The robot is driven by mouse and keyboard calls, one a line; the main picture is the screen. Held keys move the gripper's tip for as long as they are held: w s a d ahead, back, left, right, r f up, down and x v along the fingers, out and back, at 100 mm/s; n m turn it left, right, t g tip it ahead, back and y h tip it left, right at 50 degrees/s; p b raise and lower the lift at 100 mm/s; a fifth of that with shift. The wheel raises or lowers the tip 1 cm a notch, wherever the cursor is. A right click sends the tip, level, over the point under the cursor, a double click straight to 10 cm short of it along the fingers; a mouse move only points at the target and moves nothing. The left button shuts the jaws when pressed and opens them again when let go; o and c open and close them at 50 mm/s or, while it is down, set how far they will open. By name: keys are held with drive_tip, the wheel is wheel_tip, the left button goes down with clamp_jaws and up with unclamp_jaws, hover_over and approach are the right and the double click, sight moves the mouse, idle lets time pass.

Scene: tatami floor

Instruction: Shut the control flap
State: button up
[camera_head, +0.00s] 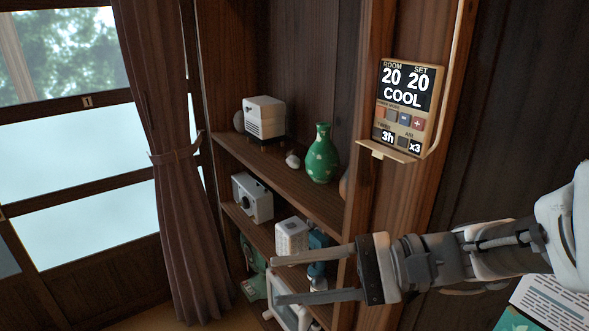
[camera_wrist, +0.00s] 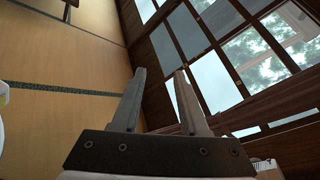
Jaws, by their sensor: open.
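The control panel (camera_head: 405,100) is mounted on the wooden post at the upper right of the head view. Its screen reads ROOM 20, SET 20, COOL, with 3h and x3 below. The control flap (camera_head: 388,151) juts out from the panel's lower edge, hanging open, with the buttons uncovered. My gripper (camera_head: 272,279) is below and left of the panel, in front of the shelves, well apart from the flap. Its two fingers are spread and empty. They also show in the wrist view (camera_wrist: 160,75), pointing toward the windows and floor; the panel is not in that view.
A wooden shelf (camera_head: 290,178) behind my gripper holds a green vase (camera_head: 322,155), a white device (camera_head: 264,117) and several other items. A curtain (camera_head: 180,190) and windows are at the left. A paper sheet (camera_head: 552,300) is at the lower right. Tatami floor (camera_wrist: 65,50) is open.

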drive_tip(key=shift+s+a+f+g+h, duration=0.2)
drive_tip(key=shift+s+a+f+g, duration=0.15)
drive_tip(key=shift+s+a+g, duration=0.35)
drive_tip(key=shift+s+a+f+g+h, duration=0.25)
drive_tip(key=shift+s+a+g, duration=0.25)
drive_tip(key=shift+s, duration=0.25)
drive_tip(key=shift+o, duration=0.3)
